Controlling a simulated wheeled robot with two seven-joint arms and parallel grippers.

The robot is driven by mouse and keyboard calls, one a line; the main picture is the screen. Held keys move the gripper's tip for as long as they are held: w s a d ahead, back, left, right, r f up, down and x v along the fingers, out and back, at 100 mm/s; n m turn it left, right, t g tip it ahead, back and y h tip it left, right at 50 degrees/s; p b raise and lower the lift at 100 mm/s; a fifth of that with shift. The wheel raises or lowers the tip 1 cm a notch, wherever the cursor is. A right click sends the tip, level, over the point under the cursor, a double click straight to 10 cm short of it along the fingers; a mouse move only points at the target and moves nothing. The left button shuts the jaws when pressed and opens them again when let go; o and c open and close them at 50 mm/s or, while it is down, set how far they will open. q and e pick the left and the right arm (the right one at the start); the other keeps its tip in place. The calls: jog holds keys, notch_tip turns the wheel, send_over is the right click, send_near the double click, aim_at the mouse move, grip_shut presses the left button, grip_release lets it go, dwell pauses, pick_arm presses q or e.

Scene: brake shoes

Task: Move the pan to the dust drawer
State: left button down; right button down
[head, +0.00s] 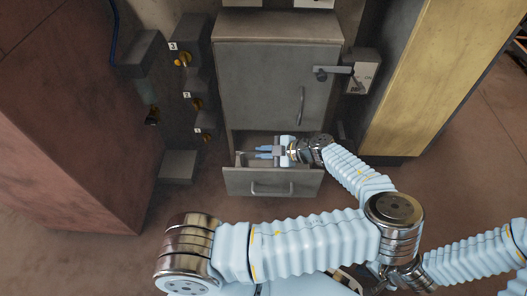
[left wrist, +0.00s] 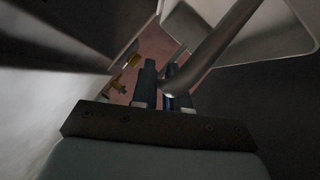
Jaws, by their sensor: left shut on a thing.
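A grey steel cabinet (head: 275,85) stands at the back, and its low dust drawer (head: 240,184) is pulled out. My left gripper (head: 262,152) is over the open drawer, its fingers pointing left. In the left wrist view, my left gripper (left wrist: 162,82) is shut on a round grey metal bar, which looks like the pan's handle (left wrist: 213,48). The bar runs up and right toward a pale flat-sided piece (left wrist: 270,25) that may be the pan. In the head view, the pan cannot be told clearly from the drawer's inside.
The cabinet door above the drawer is closed and has a lever latch (head: 335,71). A large reddish block (head: 75,120) is at left, a yellow panel (head: 430,70) at right.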

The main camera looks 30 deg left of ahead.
pick_arm(q)
jog(key=c, duration=1.1)
grip_release()
jog(key=shift+r+p, duration=0.15)
jog(key=shift+p, duration=0.15)
jog(key=p+v, duration=0.1)
jog(key=v, duration=1.1)
